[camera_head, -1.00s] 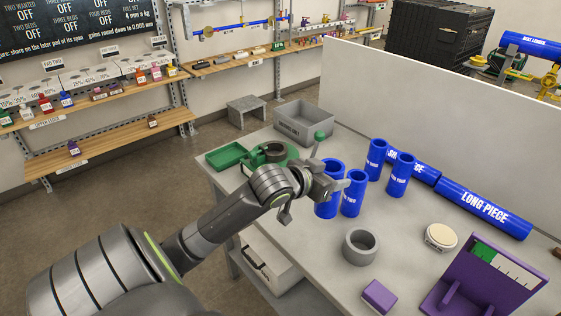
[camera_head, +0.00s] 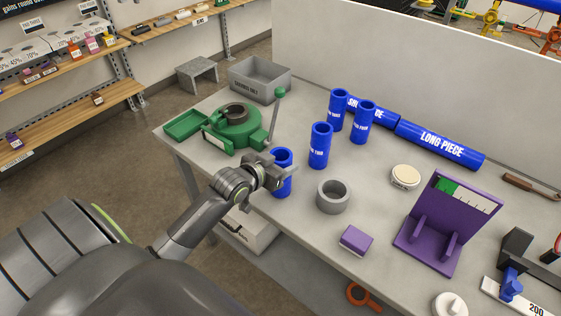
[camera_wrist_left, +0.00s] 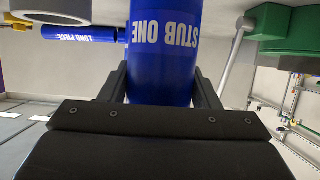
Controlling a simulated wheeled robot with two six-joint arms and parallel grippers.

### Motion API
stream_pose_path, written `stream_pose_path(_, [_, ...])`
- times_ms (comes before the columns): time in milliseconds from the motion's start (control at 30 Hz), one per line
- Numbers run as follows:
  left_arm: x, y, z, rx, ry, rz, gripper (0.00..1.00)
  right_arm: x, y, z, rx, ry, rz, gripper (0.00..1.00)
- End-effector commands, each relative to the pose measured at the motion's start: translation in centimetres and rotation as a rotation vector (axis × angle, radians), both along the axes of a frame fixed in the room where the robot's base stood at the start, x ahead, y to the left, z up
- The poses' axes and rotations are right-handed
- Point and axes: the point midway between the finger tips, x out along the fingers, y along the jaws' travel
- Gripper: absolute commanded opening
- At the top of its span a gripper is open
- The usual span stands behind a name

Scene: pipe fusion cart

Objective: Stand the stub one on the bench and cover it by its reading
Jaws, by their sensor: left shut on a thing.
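My left gripper (camera_head: 268,177) is shut around the blue tube marked STUB ONE (camera_head: 283,158). The tube looks upright near the front edge of the bench (camera_head: 300,235). Its lettering fills the left wrist view (camera_wrist_left: 165,45), where it stands between the two fingers. The gripper hides part of its lower end, and I cannot tell if it touches the bench. Another upright blue tube (camera_head: 320,145) stands apart, behind it to the right. Two more blue tubes (camera_head: 339,110) (camera_head: 361,122) stand farther back. My right gripper is not in view.
A green fixture (camera_head: 232,132) with a lever is left of the tube. A grey ring (camera_head: 333,204), purple block (camera_head: 355,240), cream disc (camera_head: 405,176) and purple gauge stand (camera_head: 425,255) are to the right. LONG PIECE (camera_head: 440,145) lies along the back. A grey bin (camera_head: 260,85) stands behind.

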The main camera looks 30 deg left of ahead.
Motion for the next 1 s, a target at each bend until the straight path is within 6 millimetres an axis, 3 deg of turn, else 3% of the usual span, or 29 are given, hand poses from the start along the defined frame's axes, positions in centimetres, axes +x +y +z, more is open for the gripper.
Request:
stream_pose_path(367, [0.0, 0.0, -0.4, -0.001, -0.003, -0.001, 0.28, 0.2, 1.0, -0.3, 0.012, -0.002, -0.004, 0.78])
stream_pose_path(400, [0.0, 0.0, -0.4, -0.001, -0.002, -0.001, 0.61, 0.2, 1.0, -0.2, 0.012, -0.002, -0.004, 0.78])
stream_pose_path(533, [0.0, 0.0, -0.3, 0.0, -0.002, 0.0, 0.78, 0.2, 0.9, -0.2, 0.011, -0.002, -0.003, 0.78])
stream_pose_path(867, [0.0, 0.0, 0.0, 0.001, -0.002, 0.0, 0.78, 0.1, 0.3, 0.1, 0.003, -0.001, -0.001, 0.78])
stream_pose_path(1000, [-1.1, 0.1, 0.3, 0.002, 0.0, 0.0, 0.78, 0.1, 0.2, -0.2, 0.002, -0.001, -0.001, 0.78])
